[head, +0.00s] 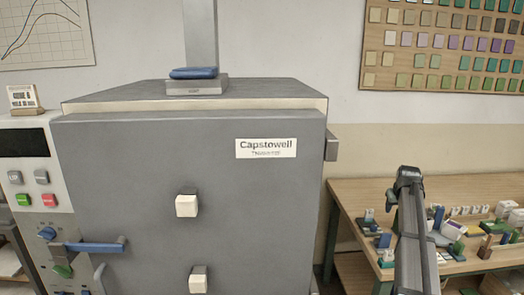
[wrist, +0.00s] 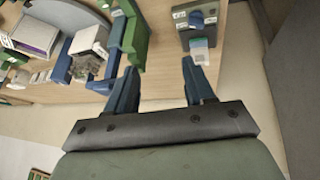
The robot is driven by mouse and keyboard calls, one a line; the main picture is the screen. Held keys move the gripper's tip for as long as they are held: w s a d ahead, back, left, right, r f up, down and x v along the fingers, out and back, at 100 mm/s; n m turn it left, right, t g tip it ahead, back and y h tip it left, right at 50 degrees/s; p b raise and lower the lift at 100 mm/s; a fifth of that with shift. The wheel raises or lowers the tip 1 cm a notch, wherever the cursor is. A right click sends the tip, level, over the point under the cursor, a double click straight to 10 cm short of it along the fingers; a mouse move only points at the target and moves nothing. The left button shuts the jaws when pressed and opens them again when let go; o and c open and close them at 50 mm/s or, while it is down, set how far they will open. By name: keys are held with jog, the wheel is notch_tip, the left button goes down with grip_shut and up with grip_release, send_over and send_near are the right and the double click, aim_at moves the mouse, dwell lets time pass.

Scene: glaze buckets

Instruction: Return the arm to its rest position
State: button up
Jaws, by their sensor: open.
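My gripper (wrist: 160,78) shows in the wrist view with its two blue fingers spread wide apart and nothing between them. It hangs above the front edge of the wooden workbench (wrist: 160,82). In the head view my arm rises at the right, in front of the workbench (head: 350,190). I cannot make out the fingers clearly there.
A grey kiln (head: 120,180) with its door closed fills the middle of the head view. Several blocks, a white container (head: 453,229) and a green-and-blue piece (wrist: 133,35) crowd the bench.

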jog(key=s+a+f+n+g+y, duration=0.2)
jog(key=s+a+f+n+y, duration=0.1)
jog(key=a+f, duration=1.5)
jog(key=s+a+f+g, duration=0.1)
jog(key=s+a+f, duration=0.25)
jog(key=f, duration=0.35)
jog(key=s+a+f+m+g, duration=0.1)
jog(key=s+a+f, duration=0.2)
jog(key=s+f, duration=0.25)
jog(key=s+a+f+g, duration=0.1)
jog(key=s+a+f, duration=0.25)
jog(key=f, duration=0.45)
jog(key=s+a+f+g, duration=0.25)
jog(key=s+f, duration=0.55)
jog(key=s, duration=0.4)
jog(key=s+a+f+g, duration=0.25)
jog(key=s+f, duration=0.45)
jog(key=s, duration=0.5)
jog(key=s+a+g, duration=0.1)
jog(key=s+a, duration=0.1)
jog(key=s, duration=0.8)
jog(key=s+a+f+g, duration=0.1)
jog(key=s+a, duration=0.2)
jog(key=s, duration=0.7)
jog(key=shift+s+a+h, duration=0.15)
jog(key=shift+a+h, duration=0.15)
